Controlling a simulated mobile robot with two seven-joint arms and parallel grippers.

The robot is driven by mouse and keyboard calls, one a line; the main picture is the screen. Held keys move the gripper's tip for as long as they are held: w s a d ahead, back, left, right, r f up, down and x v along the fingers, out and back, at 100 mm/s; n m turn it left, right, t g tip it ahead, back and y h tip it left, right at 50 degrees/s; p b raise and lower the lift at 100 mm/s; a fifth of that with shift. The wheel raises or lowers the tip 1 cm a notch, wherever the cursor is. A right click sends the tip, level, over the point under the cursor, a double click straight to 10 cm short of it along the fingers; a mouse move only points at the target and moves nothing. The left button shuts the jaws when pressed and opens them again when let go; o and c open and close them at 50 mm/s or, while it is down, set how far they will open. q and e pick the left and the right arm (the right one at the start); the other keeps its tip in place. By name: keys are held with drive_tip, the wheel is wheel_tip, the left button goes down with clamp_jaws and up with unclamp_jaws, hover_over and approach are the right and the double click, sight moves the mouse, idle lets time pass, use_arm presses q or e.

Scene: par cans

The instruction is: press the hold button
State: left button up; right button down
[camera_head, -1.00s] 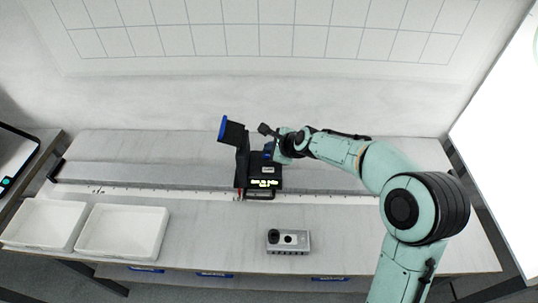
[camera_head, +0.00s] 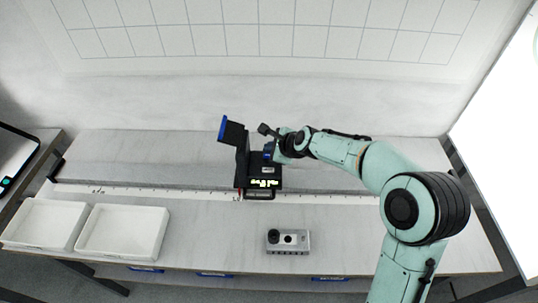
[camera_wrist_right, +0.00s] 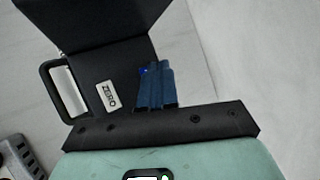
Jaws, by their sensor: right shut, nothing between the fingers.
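A black meter device (camera_head: 262,172) stands on the bench, with a lit green display (camera_head: 265,184) on its front and a tall black part with a blue edge (camera_head: 222,128) on its left. My right gripper (camera_head: 268,152) is shut and empty, its blue fingers at the device's top. In the right wrist view the shut fingers (camera_wrist_right: 150,75) point down over the black top face (camera_wrist_right: 110,75), beside a white ZERO label (camera_wrist_right: 108,95). No hold button can be made out; the fingers cover that spot. Contact cannot be told for certain. My left gripper is out of view.
A grey box with round black knobs (camera_head: 288,241) sits in front of the device. Two white trays (camera_head: 125,231) stand at the bench's left front. A ruled strip (camera_head: 340,199) runs along the bench. The bench top right of the grey box is clear.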

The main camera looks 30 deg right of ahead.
drive_tip(key=shift+f, duration=0.15)
use_arm(q)
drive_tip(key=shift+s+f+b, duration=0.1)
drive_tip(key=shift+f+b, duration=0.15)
drive_tip(key=shift+b, duration=0.05)
use_arm(e)
drive_tip(key=shift+f, duration=0.3)
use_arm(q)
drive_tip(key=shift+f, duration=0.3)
use_arm(e)
drive_tip(key=shift+f, duration=0.35)
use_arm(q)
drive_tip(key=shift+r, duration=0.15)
use_arm(e)
drive_tip(key=shift+r, duration=0.1)
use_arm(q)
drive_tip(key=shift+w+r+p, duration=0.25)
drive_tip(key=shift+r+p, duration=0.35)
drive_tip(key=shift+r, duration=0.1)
use_arm(e)
drive_tip(key=shift+r, duration=0.7)
